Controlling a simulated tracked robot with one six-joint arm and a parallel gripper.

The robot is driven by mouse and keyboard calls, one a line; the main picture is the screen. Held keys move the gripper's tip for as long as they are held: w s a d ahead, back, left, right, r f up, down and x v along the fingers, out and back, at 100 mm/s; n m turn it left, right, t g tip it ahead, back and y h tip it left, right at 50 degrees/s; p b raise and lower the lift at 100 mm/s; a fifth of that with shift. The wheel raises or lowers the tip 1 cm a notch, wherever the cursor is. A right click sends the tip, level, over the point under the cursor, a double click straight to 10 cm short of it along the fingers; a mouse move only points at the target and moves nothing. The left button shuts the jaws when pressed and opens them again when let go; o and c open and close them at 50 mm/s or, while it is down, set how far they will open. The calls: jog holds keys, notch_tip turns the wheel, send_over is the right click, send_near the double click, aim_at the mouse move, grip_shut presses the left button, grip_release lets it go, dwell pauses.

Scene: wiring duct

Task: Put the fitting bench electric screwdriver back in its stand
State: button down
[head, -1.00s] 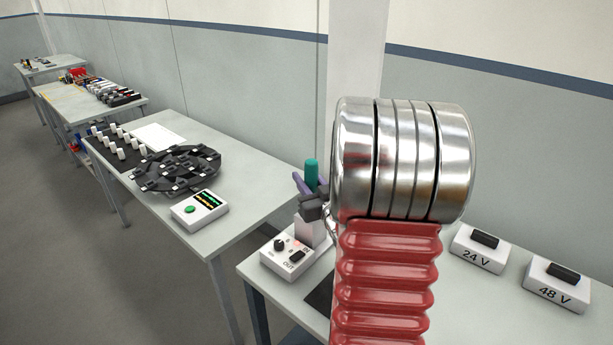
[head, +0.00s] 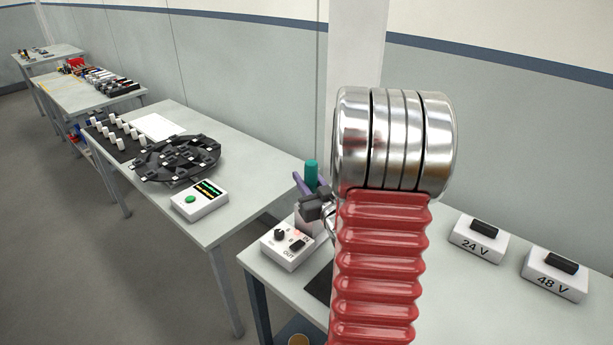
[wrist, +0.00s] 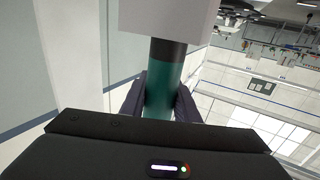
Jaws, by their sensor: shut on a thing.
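The electric screwdriver (head: 311,172) has a teal body and stands roughly upright in the head view, partly hidden by my arm. In the wrist view its teal body (wrist: 163,85) lies between my two dark fingers, with a dark collar at its far end. My gripper (wrist: 162,98) is shut on it; in the head view my gripper shows beside the arm's silver wrist. A pale block, seemingly the stand (head: 304,221), is just below my gripper. In the wrist view a pale block (wrist: 165,18) meets the collar. How deep the screwdriver sits is hidden.
A white control box (head: 288,247) with a knob and the word OUT is beside the stand. Boxes marked 24 V (head: 470,246) and 48 V (head: 548,282) stand on the right. A neighbouring table holds a black round fixture (head: 177,160) and a white button box (head: 199,201).

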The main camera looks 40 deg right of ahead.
jog(key=shift+f, duration=0.9)
jog(key=c, duration=1.3)
grip_release()
jog(key=shift+f, duration=0.1)
